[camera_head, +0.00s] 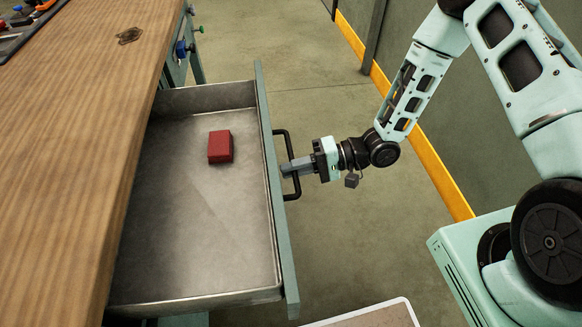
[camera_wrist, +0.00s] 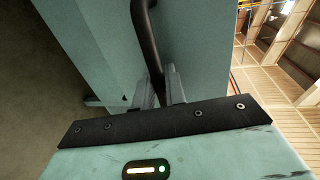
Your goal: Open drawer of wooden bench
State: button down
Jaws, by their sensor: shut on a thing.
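The wooden bench (camera_head: 85,130) fills the left of the head view. Its grey metal drawer (camera_head: 190,240) is pulled far out to the right from under the top. The drawer's front is a teal panel (camera_head: 272,190) with a black bar handle (camera_head: 295,165). My gripper (camera_head: 286,168) is shut on the handle, coming from the right. In the wrist view, the gripper's two fingers (camera_wrist: 160,88) sit either side of the dark handle bar (camera_wrist: 146,40). A red block (camera_head: 220,147) lies inside the drawer toward the back.
Tools in a tray (camera_head: 22,22) lie on the bench's far left corner. Blue and green knobs (camera_head: 183,47) stick out from the bench's side. A wall with a yellow strip (camera_head: 420,150) runs along the right. Grey floor (camera_head: 285,85) is open beyond the drawer.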

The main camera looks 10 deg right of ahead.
jog(key=c, duration=1.5)
grip_release()
jog(key=shift+c, duration=0.2)
jog(key=v, duration=1.7)
jog(key=shift+d, duration=0.25)
jog(key=shift+s, duration=0.1)
